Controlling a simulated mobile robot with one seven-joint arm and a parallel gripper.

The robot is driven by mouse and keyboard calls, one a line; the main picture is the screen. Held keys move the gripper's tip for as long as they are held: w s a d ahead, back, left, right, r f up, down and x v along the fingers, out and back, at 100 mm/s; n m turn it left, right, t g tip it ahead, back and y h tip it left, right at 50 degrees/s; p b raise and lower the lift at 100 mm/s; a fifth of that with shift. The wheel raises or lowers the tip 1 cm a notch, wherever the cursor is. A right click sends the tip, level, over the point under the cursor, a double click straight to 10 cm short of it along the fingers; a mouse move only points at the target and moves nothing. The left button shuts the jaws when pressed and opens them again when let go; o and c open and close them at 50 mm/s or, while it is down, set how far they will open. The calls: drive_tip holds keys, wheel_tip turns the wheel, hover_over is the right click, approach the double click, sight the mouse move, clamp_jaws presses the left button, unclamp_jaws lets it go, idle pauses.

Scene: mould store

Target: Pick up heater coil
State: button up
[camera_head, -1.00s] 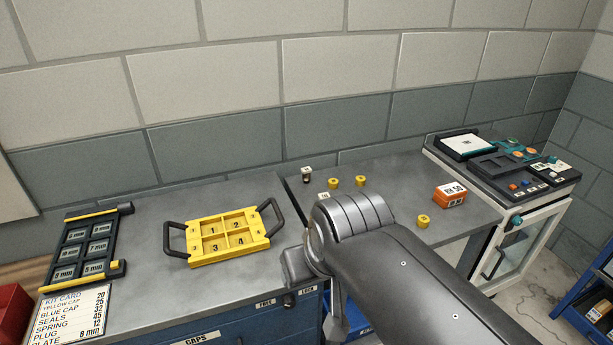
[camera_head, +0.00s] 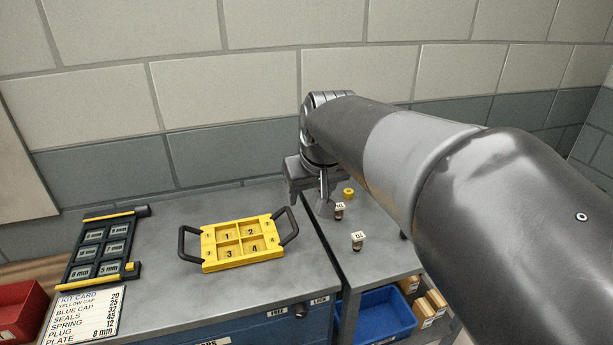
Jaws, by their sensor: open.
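I cannot tell for sure which thing is the heater coil. On the right bench stand a small yellow ring-shaped piece (camera_head: 348,193) and two small dark pieces with white marked tops, one farther back (camera_head: 339,210) and one nearer (camera_head: 358,240). My gripper (camera_head: 324,204) is open and points down over the back left of this bench, just left of the yellow piece and the farther white-topped piece. It appears empty. My arm hides the bench's right part and part of the gripper.
A yellow tray (camera_head: 206,254) with numbered compartments and dark handles lies on the left bench (camera_head: 165,290). A dark rack (camera_head: 103,246) and a kit card (camera_head: 92,312) are farther left, by a red bin (camera_head: 22,306). A blue bin (camera_head: 384,317) sits under the right bench.

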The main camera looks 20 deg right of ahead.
drive_tip(key=w+d+f, duration=0.3)
drive_tip(key=w+d, duration=0.1)
drive_tip(key=w, duration=0.5)
drive_tip(key=w+d+f, duration=0.3)
drive_tip(key=w+d, duration=0.1)
drive_tip(key=w, duration=0.6)
drive_tip(key=w+d+f, duration=0.3)
drive_tip(key=w+d, duration=0.1)
drive_tip(key=w, duration=0.5)
drive_tip(key=shift+n+g+y, duration=0.3)
drive_tip(key=w+d+f, duration=0.1)
drive_tip(key=w+f, duration=0.3)
drive_tip(key=f, duration=0.2)
drive_tip(key=w+d+f, duration=0.2)
drive_tip(key=w+f, duration=0.2)
drive_tip(key=f, duration=0.2)
drive_tip(key=w+d+f, duration=0.2)
drive_tip(key=w+f, duration=0.2)
drive_tip(key=f, duration=0.3)
drive_tip(key=shift+d, duration=0.2)
drive_tip(key=shift+c, duration=0.6)
drive_tip(key=c, duration=1)
